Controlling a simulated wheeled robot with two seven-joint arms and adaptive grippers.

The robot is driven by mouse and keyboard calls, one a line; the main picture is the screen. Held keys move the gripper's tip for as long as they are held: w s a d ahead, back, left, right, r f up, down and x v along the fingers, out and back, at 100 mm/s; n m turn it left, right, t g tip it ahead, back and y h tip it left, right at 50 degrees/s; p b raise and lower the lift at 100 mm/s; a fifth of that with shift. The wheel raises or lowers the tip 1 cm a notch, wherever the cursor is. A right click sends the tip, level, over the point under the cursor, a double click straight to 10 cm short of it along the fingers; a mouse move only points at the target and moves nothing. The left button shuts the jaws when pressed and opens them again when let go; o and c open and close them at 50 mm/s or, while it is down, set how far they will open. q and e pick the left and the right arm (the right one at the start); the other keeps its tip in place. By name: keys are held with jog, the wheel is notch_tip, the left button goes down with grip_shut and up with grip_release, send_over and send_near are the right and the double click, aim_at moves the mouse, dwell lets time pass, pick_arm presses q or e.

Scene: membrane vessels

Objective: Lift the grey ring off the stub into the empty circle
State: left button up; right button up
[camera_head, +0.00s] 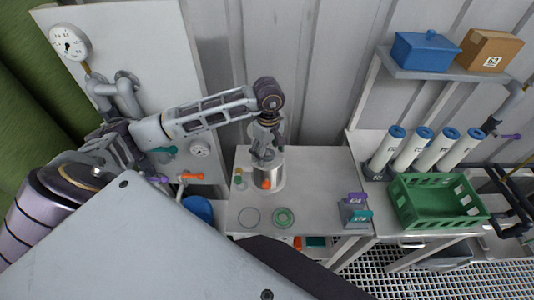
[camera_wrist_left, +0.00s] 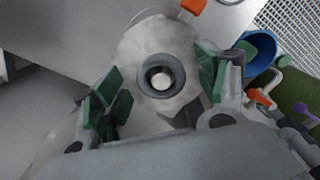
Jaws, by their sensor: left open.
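The grey ring (camera_wrist_left: 149,79) sits around a bright metal stub (camera_wrist_left: 161,77) on top of the silver vessel (camera_wrist_left: 135,50), seen from above in the left wrist view. In the head view the vessel (camera_head: 269,178) stands on the bench, and my gripper hides its top. My left gripper (camera_head: 264,153) is open right above it. In the left wrist view its green-padded fingers (camera_wrist_left: 159,88) stand on both sides of the ring, apart from it. The empty circle (camera_head: 241,218) is a thin dark outline on the bench in front of the vessel. My right gripper is not in view.
A green ring (camera_head: 277,217) lies right of the empty circle. An orange fitting (camera_head: 267,184) juts from the vessel's front. Small bottles (camera_head: 239,179) stand left of it.

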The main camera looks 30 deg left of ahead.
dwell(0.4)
pick_arm(q)
jog(key=c, duration=0.9)
jog(key=shift+o, duration=0.2)
notch_tip(320, 180, up, 18)
jog(key=b, duration=0.1)
jog(key=shift+b, duration=0.4)
dwell(0.8)
